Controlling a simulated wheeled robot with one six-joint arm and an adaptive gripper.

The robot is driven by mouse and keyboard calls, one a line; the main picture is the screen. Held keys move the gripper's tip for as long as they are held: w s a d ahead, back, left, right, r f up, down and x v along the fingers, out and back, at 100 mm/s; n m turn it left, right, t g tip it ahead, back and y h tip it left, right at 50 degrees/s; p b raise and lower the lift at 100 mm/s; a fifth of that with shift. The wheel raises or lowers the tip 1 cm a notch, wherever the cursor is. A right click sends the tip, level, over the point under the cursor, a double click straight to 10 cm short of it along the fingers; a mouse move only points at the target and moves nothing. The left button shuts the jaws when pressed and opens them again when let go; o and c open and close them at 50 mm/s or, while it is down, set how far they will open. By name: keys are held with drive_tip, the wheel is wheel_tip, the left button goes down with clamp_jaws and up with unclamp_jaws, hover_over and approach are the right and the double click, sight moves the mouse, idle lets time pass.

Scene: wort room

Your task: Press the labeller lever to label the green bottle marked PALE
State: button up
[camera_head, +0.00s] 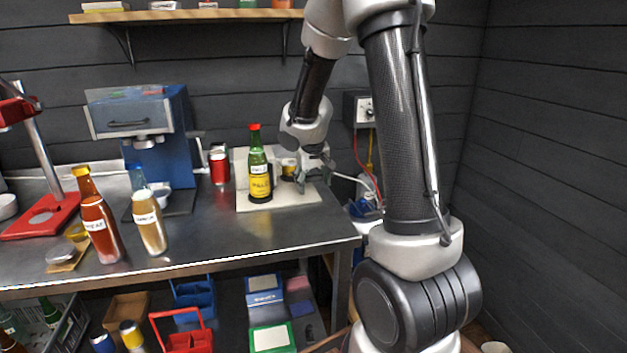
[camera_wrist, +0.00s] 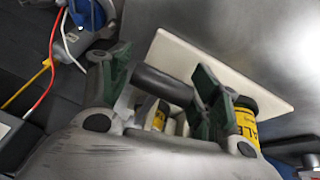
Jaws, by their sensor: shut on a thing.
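The green bottle (camera_head: 260,158) with a red cap stands upright on the labeller's cream base plate (camera_head: 296,196). In the wrist view the yellow label (camera_wrist: 244,122) shows the letters "ALE"; the rest of the bottle is mostly hidden. My gripper (camera_head: 312,178) is just right of the bottle, at the labeller. In the wrist view its green-padded fingers (camera_wrist: 160,88) are shut on a dark cylindrical bar, the labeller lever (camera_wrist: 165,84). A yellow roll (camera_head: 289,167) sits between bottle and gripper.
A blue machine (camera_head: 150,130) and a red can (camera_head: 219,168) stand behind. Cables (camera_head: 369,165) hang right of the labeller.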

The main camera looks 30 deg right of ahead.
drive_tip(key=shift+w+a, duration=0.2)
drive_tip(key=shift+a, duration=0.05)
